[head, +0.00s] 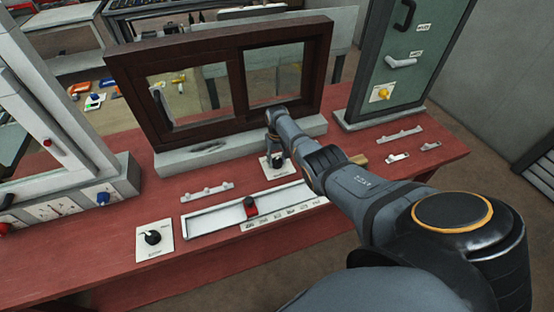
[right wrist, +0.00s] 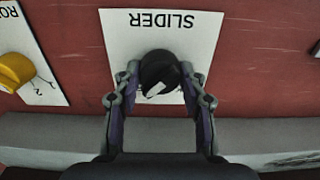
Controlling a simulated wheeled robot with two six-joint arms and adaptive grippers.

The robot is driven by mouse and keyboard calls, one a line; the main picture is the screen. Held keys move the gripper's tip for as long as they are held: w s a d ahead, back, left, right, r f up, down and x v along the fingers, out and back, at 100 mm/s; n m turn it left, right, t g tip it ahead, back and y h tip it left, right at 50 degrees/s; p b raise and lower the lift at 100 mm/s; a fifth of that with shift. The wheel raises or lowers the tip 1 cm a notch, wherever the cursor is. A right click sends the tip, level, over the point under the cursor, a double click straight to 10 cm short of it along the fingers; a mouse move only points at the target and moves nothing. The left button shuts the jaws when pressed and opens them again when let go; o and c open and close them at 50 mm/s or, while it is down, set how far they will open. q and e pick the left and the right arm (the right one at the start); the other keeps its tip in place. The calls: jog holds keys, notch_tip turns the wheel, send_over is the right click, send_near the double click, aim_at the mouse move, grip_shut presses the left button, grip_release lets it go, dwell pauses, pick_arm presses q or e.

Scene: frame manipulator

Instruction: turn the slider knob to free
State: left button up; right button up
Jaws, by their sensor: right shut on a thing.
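The slider knob (right wrist: 158,68) is black with a white pointer mark. It sits on a white plate (right wrist: 120,28) marked SLIDER, which reads upside down in the right wrist view. The pointer mark slants toward the lower left there. My right gripper (right wrist: 160,76) is shut on the knob, one finger on each side. In the head view the right gripper (head: 275,158) reaches down onto the same plate (head: 266,172) and hides most of the knob. The lettering around the knob is hidden by the gripper. My left gripper is not in view.
A dark wooden window frame (head: 177,50) stands on a grey base behind the plate. A yellow knob (right wrist: 14,70) is beside it in the wrist view. A white track with a red slider (head: 250,207) and another black knob (head: 152,238) are on the red table (head: 60,270).

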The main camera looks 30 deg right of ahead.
aim_at(277, 159)
dwell(0.5)
jog(key=o, duration=1.2)
jog(key=shift+c, duration=0.2)
notch_tip(277, 159, up, 12)
jog(key=shift+f, duration=0.1)
